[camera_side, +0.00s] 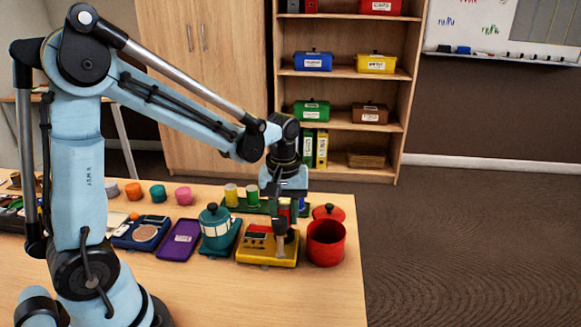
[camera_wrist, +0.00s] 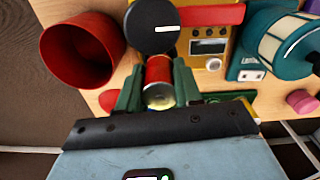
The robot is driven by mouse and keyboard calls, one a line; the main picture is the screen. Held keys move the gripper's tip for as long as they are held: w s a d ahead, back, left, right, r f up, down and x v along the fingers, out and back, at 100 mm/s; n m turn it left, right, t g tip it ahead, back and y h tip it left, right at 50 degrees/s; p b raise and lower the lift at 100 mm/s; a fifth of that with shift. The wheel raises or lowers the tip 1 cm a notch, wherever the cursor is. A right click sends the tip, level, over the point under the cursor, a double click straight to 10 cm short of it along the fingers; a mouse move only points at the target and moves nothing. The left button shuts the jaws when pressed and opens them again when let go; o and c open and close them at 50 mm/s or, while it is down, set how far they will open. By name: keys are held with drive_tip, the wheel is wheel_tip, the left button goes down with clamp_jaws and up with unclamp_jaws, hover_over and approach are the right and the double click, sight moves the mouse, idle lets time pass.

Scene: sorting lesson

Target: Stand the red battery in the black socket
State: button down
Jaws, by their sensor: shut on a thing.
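My gripper (camera_wrist: 157,72) is shut on the red battery (camera_wrist: 157,69), one finger on each side. Its metal end faces the wrist camera. In the side view my gripper (camera_side: 284,208) is over the table behind the yellow tray, and its fingers mostly hide the battery. I cannot tell whether the battery is clear of the green rack (camera_side: 242,206). A black round piece (camera_wrist: 153,27) with a white mark lies just beyond the battery in the wrist view. I cannot make out a black socket for certain.
Yellow (camera_side: 231,195) and green (camera_side: 252,195) cylinders stand in the rack.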

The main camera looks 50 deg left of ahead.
sight(284, 203)
drive_tip(key=shift+f, duration=0.85)
drive_tip(key=shift+f, duration=0.4)
idle(0.8)
drive_tip(key=c, duration=1)
unclamp_jaws()
drive_tip(key=shift+c, duration=0.2)
drive_tip(key=shift+r, duration=5.45)
wheel_tip(284, 203, up, 6)
